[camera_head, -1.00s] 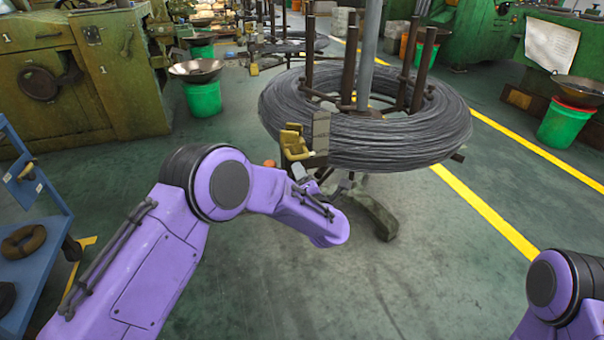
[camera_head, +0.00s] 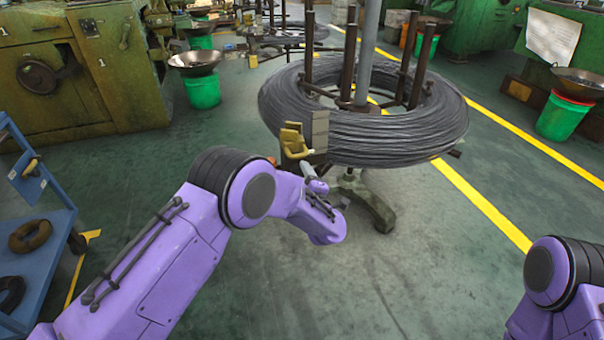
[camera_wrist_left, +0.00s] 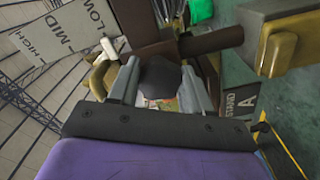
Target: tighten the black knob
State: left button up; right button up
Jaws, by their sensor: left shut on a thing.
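The black knob (camera_wrist_left: 160,76) shows in the left wrist view, between the two grey fingers of my left gripper (camera_wrist_left: 160,88). The gripper is shut on it. The knob is in front of a brown metal bar (camera_wrist_left: 185,47). In the head view my left arm reaches to the near side of the wire-coil stand, below the yellow part (camera_head: 293,140). There my wrist hides the knob and most of the gripper. Only part of my right arm shows at the lower right; its gripper is out of view.
A large coil of grey wire (camera_head: 360,138) lies on the stand. A plate marked LOW, MID and HIGH (camera_wrist_left: 60,32) is close to the gripper. A blue cart (camera_head: 45,240) is at the left. Open green floor lies in front of the stand.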

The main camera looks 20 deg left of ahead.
pick_arm(q)
jog(key=shift+f+m, duration=0.15)
jog(key=shift+m, duration=0.65)
jog(key=shift+s, duration=0.1)
jog(key=o, duration=1.1)
jog(key=shift+c, duration=0.2)
jog(key=p+v, duration=0.1)
jog(key=v, duration=0.9)
jog(key=shift+s+d, duration=0.2)
